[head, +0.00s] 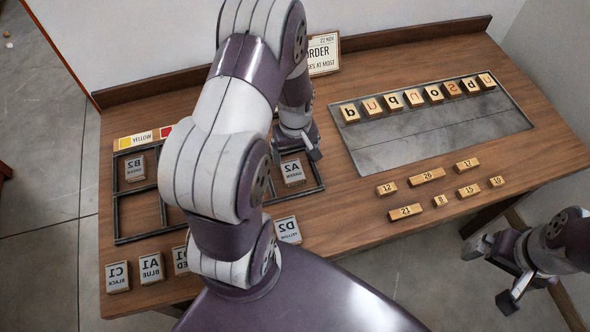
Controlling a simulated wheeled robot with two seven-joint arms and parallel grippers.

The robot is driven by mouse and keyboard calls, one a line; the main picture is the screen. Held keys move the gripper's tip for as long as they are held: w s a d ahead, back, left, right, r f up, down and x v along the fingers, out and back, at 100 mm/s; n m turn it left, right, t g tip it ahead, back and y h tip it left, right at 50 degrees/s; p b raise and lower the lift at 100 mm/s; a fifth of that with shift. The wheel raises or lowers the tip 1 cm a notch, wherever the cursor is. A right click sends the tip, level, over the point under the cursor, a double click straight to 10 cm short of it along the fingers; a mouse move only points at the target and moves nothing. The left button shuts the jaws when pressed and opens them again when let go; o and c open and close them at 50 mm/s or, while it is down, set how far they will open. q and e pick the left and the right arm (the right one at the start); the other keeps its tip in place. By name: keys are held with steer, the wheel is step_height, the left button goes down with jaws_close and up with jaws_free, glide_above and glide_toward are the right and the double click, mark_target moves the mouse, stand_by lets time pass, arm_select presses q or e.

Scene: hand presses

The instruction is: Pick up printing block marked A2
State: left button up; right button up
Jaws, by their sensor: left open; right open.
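The printing block marked A2 (292,173), a grey block with mirrored lettering and a smaller word below, lies in the right part of the dark frame (118,210) on the wooden table. My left gripper (299,150) is just behind the block, open, with nothing seen between its fingers. I cannot tell whether it touches the block. My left arm hides the middle of the frame. My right gripper (489,275) is open and empty beyond the table's front right edge.
Block B2 (135,168) lies in the frame's left part. Blocks C1 (117,277), A1 (151,268) and D2 (288,230) lie along the front. A grey plate (440,132) with letter blocks and several numbered wooden pieces (427,177) are at right. An order card (324,54) stands behind.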

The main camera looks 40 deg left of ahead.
mark_target(292, 170)
arm_select(q)
steer(key=f, duration=0.6)
steer(key=shift+s+a+f+p, duration=0.25)
steer(key=shift+s+a+p, duration=0.05)
steer(key=shift+p, duration=0.1)
steer(key=shift+w+f, duration=0.15)
steer(key=shift+f, duration=0.3)
steer(key=c, duration=1.2)
